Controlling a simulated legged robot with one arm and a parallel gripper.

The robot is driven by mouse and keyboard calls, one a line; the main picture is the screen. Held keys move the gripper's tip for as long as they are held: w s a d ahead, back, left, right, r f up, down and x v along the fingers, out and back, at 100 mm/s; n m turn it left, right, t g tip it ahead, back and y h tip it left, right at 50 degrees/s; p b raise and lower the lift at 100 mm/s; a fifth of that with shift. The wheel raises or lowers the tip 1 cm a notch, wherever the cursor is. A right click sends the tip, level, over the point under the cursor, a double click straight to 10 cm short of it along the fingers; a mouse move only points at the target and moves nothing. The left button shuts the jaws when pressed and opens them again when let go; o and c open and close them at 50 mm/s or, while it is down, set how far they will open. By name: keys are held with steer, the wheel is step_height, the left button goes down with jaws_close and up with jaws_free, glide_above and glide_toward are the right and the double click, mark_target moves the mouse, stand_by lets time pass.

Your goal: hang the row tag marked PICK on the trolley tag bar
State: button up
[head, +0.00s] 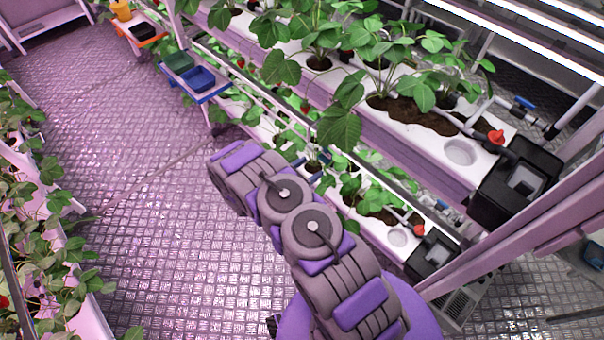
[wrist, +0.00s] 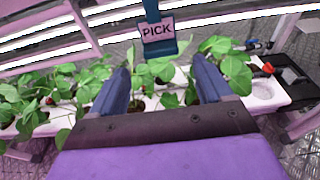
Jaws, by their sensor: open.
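The row tag marked PICK (wrist: 157,32) shows in the wrist view at the top centre, a pale label on a dark blue holder that hangs from above. My gripper (wrist: 163,75) is open in the wrist view, its two blue fingers apart with nothing held between them. The tag appears just beyond and above the gap between the fingertips, and I cannot tell its exact distance. In the head view my arm reaches toward the plant rack, and the fingers are not visible there. I cannot make out the trolley tag bar with certainty.
A trolley with blue (head: 199,78) and green (head: 179,63) bins stands beside the rack in the head view. White planters (head: 400,128) with strawberry plants line the right. A black box (head: 512,185) sits at the rack's end. The aisle floor (head: 150,240) is clear.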

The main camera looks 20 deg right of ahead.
mark_target(322, 161)
steer(key=shift+b+x, duration=0.65)
steer(key=shift+x, duration=2.75)
steer(key=c, duration=1)
steer(key=shift+o, duration=0.2)
steer(key=shift+r, duration=0.5)
steer(key=shift+r, duration=0.35)
steer(key=shift+r+p, duration=0.2)
steer(key=shift+p, duration=0.1)
steer(key=f+p+v, duration=0.1)
steer(key=v, duration=0.6)
steer(key=shift+f, duration=0.15)
steer(key=shift+a, duration=0.1)
